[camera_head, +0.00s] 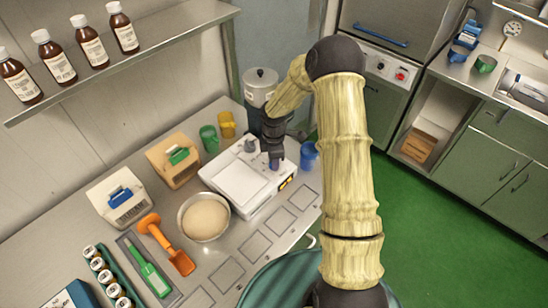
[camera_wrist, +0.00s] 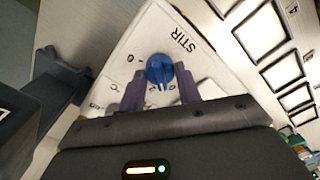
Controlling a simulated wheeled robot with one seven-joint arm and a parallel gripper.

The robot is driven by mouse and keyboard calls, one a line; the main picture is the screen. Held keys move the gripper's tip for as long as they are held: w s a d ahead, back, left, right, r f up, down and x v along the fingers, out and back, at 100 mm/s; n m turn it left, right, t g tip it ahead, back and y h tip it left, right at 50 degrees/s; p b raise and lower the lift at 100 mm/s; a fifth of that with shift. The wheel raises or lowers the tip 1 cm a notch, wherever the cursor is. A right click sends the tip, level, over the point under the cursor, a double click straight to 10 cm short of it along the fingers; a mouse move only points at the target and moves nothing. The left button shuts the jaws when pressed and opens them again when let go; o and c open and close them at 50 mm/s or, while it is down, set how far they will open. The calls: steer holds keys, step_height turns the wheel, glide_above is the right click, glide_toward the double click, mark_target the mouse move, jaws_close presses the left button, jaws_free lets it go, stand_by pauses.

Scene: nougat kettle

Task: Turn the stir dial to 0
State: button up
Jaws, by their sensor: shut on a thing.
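The stir dial (camera_wrist: 160,69) is a round blue knob on a white panel (camera_wrist: 145,35) printed "STIR" in the wrist view. Marks sit around the knob, one looking like a 0 or 6 at its upper left; I cannot read the others surely. My gripper (camera_wrist: 161,88) has its two dark fingers on either side of the knob and is shut on it. In the head view my gripper (camera_head: 276,163) reaches down to the front right of a white appliance (camera_head: 236,183), and the dial is mostly hidden there.
A steel bowl (camera_head: 181,222) of tan contents stands left of the appliance. A blue mug (camera_head: 309,156) stands close to the right of my gripper. Green (camera_head: 209,138) and yellow (camera_head: 227,123) mugs and a lidded pot (camera_head: 260,86) stand behind. A bottle shelf (camera_head: 130,66) overhangs at left.

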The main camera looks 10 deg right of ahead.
steer(key=shift+w+r+n+p, duration=0.1)
steer(key=shift+n+p, duration=0.3)
steer(key=shift+n, duration=1)
steer(key=o, duration=1)
steer(key=shift+c, duration=0.2)
step_height(320, 180, up, 17)
steer(key=b, duration=0.3)
steer(key=shift+r, duration=0.15)
